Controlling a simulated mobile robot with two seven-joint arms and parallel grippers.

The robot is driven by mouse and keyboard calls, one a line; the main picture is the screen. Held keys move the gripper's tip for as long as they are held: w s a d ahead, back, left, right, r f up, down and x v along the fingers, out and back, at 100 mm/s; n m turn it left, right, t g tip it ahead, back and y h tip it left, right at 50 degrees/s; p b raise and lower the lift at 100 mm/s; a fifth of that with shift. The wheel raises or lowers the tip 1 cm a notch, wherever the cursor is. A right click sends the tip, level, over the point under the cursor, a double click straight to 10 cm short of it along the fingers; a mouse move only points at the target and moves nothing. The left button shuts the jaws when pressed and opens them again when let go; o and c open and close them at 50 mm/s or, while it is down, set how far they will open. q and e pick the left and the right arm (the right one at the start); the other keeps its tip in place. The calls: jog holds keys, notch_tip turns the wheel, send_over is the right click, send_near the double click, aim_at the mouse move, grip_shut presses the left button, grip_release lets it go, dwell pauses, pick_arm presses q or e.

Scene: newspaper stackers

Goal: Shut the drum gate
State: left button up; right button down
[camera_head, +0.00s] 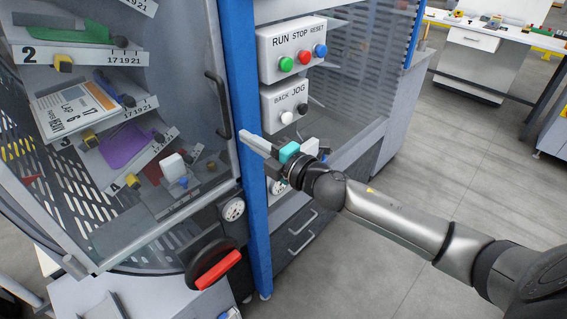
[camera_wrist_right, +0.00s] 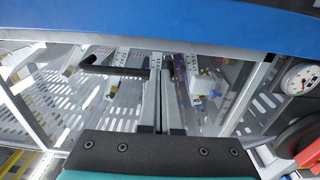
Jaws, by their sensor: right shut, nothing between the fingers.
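The drum gate (camera_head: 198,92) is a clear panel in a grey frame at the left of the head view, in front of the drum's numbered shelves. Its black bar handle (camera_head: 222,108) stands upright near the blue post (camera_head: 243,70). I cannot tell whether the gate is fully against its frame. My right gripper (camera_head: 242,137) is shut and empty, with its fingertips by the post, just right of and below the handle. In the wrist view, the fingers (camera_wrist_right: 162,90) point toward the clear panel, and the handle (camera_wrist_right: 115,70) lies left of them. My left gripper is out of view.
Button boxes (camera_head: 291,50) are on the cabinet right of the post. A round gauge (camera_head: 233,209) and a red-handled black wheel (camera_head: 217,268) sit below the gate. Shelves hold newspapers (camera_head: 78,108) and small items. Open floor lies right, before a white table (camera_head: 500,35).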

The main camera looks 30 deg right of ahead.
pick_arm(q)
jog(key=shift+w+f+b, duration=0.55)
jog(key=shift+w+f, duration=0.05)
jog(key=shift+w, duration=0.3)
pick_arm(e)
jog(key=v, duration=0.7)
jog(key=shift+d+f, duration=0.15)
jog(key=shift+f, duration=0.15)
